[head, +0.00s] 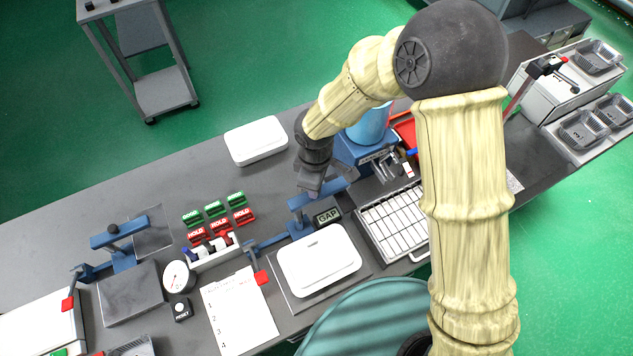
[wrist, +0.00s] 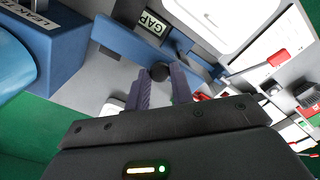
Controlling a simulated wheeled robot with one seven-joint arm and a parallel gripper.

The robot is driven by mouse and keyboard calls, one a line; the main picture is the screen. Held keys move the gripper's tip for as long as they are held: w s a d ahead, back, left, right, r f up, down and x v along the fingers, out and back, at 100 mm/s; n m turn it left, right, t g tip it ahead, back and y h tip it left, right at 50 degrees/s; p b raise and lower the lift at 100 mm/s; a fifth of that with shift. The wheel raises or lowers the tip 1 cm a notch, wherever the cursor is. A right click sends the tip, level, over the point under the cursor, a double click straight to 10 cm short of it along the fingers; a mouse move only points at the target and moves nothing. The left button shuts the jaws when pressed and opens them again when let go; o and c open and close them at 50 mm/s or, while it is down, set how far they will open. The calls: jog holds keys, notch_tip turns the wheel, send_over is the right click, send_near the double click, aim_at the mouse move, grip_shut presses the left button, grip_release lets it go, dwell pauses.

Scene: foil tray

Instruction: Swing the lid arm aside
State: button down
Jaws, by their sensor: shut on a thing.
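The blue lid arm (head: 329,188) stands beside a white rectangular lid (head: 318,261) at the front of the bench. In the head view it runs from a post near the GAP sign (head: 327,217) toward the back right. It also crosses the upper part of the wrist view (wrist: 130,42). My gripper (head: 311,188) is over the arm, and my own wrist hides part of it. In the wrist view, the fingers of my gripper (wrist: 161,82) are on either side of a round black knob (wrist: 160,71). They are shut on this knob.
A blue box with a light-blue cylinder (head: 368,128) stands close behind the arm. A slatted tray (head: 393,225) lies to its right. The bench behind the HOLD blocks is mostly clear.

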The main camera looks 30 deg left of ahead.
jog(key=c, duration=1.2)
grip_release()
jog(key=shift+w, duration=0.1)
notch_tip(320, 180, up, 18)
jog(key=b, duration=0.3)
jog(key=shift+f, duration=0.25)
